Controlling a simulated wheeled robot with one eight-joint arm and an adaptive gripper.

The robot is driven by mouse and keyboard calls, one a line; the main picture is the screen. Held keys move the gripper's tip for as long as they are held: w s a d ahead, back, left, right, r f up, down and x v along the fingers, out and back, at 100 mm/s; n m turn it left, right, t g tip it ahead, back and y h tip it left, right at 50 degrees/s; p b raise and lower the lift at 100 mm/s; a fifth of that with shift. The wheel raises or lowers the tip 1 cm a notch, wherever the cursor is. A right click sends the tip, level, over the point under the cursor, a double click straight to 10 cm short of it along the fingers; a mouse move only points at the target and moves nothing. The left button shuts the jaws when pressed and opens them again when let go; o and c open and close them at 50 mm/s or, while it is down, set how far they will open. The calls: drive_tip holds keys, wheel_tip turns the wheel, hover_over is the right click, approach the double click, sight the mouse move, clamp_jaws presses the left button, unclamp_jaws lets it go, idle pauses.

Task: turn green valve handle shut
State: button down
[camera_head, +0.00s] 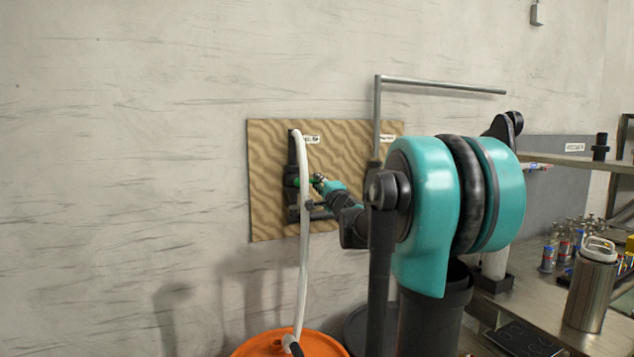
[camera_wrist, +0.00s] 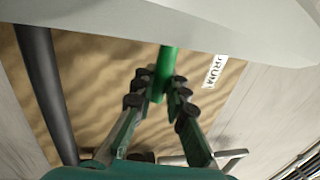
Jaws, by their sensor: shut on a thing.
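The green valve handle (camera_wrist: 166,62) shows in the wrist view as a green bar. Its lower end lies between the fingertips of my gripper (camera_wrist: 157,88), which is shut on it. The white hose crosses in front, so part of the handle and the valve body is hidden.
The white hose (camera_head: 304,250) runs from the pipe's top down to an orange drum (camera_head: 262,344). The tan board (camera_head: 268,205) is on the wall, with a label (camera_wrist: 215,71). A workbench with a steel flask (camera_head: 590,290) stands at right. The wall at left is bare.

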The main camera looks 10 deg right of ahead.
drive_tip(key=c, duration=1.5)
unclamp_jaws()
drive_tip(key=shift+s, duration=0.1)
drive_tip(key=v, duration=1.2)
drive_tip(key=shift+f, duration=0.1)
